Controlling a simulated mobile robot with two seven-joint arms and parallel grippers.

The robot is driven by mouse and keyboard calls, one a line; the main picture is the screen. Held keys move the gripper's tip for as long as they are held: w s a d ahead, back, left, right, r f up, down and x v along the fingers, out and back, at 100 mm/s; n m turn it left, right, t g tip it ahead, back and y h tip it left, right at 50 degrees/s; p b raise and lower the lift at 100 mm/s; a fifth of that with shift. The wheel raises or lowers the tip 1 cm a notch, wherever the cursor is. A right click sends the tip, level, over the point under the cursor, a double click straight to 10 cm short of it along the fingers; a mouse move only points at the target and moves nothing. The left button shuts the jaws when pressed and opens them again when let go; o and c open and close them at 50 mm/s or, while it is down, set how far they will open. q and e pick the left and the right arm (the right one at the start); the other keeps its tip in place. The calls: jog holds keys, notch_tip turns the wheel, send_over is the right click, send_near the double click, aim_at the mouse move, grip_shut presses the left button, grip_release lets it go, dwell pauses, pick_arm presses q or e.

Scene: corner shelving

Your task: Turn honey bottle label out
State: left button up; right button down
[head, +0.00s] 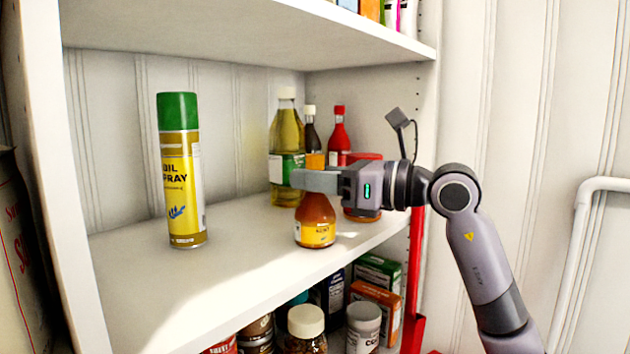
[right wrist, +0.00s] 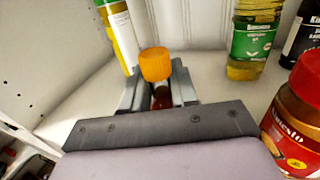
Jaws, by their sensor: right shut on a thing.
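The honey bottle (head: 314,222) is amber and stands upright on the middle shelf near its front edge. Its yellow label faces the front in the head view, low on the body. In the right wrist view the orange cap of the honey bottle (right wrist: 155,65) stands up between the fingers of the right gripper (right wrist: 154,92). My left gripper is not in view.
An oil spray can (head: 180,170) stands to the left on the shelf (head: 150,290). Behind the gripper are an oil bottle (head: 287,140), a dark bottle (head: 312,135), a red bottle (head: 339,135) and a red-lidded jar (right wrist: 298,115). The front left of the shelf is clear.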

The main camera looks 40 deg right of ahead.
jog(key=shift+f+n+g+y+b, duration=0.1)
jog(key=shift+n+g+y+b, duration=0.25)
jog(key=shift+y, duration=0.25)
jog(key=shift+n+g+y, duration=0.35)
jog(key=shift+n+y, duration=0.2)
jog(key=shift+y, duration=0.15)
jog(key=shift+n+g+y, duration=0.4)
jog(key=shift+y, duration=0.2)
jog(key=shift+n+g+y, duration=0.4)
jog(key=shift+n+y, duration=0.1)
